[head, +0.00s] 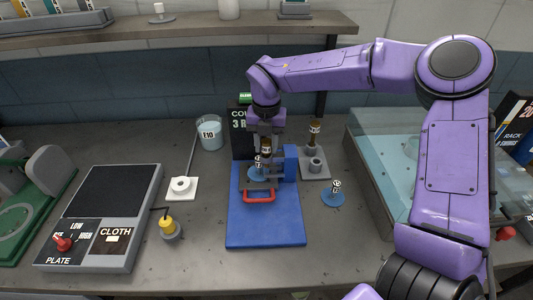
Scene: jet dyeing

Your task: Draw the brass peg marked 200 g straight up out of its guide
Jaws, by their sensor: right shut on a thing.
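My right gripper (266,148) comes down from above over the blue stand (265,225) and is shut on a brass-brown peg (266,147) with a pale label. The label is too small to read, and the fingers hide part of the peg. A blue disc (255,174) with a marked stem is just below the gripper; whether the held peg touches anything beneath is unclear. My left gripper is out of view.
A second blue disc (333,197) lies right of the stand, and a clear-lidded tank (375,165) stands farther right. A yellow-topped weight (168,227), a white base with a rod (182,188), a beaker (210,134) and a hot plate (110,200) are at left.

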